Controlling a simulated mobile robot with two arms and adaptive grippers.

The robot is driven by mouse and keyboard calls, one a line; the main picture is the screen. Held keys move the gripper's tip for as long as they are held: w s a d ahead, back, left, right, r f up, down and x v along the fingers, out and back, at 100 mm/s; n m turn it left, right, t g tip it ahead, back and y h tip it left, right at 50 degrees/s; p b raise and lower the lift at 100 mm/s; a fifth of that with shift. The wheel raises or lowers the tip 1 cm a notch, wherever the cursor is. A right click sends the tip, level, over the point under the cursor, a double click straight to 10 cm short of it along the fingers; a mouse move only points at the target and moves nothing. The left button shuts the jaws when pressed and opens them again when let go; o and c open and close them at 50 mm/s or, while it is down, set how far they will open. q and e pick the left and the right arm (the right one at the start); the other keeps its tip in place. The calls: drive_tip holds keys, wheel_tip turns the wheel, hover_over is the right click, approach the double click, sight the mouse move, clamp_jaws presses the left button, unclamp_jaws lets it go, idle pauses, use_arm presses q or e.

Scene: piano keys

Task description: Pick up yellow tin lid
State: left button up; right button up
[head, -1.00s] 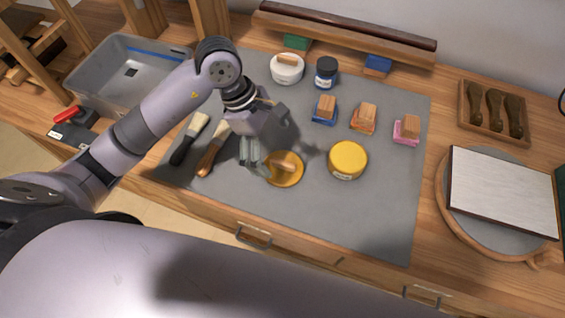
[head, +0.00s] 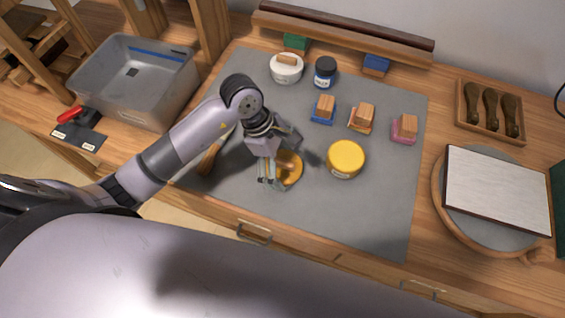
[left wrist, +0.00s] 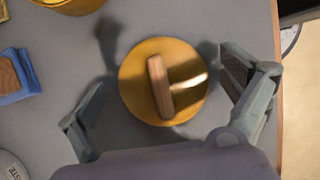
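The yellow tin lid (head: 291,172) is a round golden disc with a wooden bar handle on top, lying on the grey mat. In the left wrist view the lid (left wrist: 139,103) lies between the spread fingers, its handle standing up in the middle. My left gripper (head: 277,176) is open and empty above the lid, covering part of it in the head view. Both fingers of the left gripper (left wrist: 168,100) are apart from the lid. A round yellow tin (head: 345,159) stands to the right of the lid. My right gripper is not in view.
Stamps with wooden handles, including a blue one (head: 323,110), stand behind on the mat (head: 365,215). A white tin (head: 286,68) and a blue jar (head: 325,72) are at the back. A grey bin (head: 150,112) is at left, a round board (head: 449,205) at right.

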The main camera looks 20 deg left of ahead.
use_arm(q)
drive_tip(key=c, duration=1)
drive_tip(key=shift+r, duration=0.15)
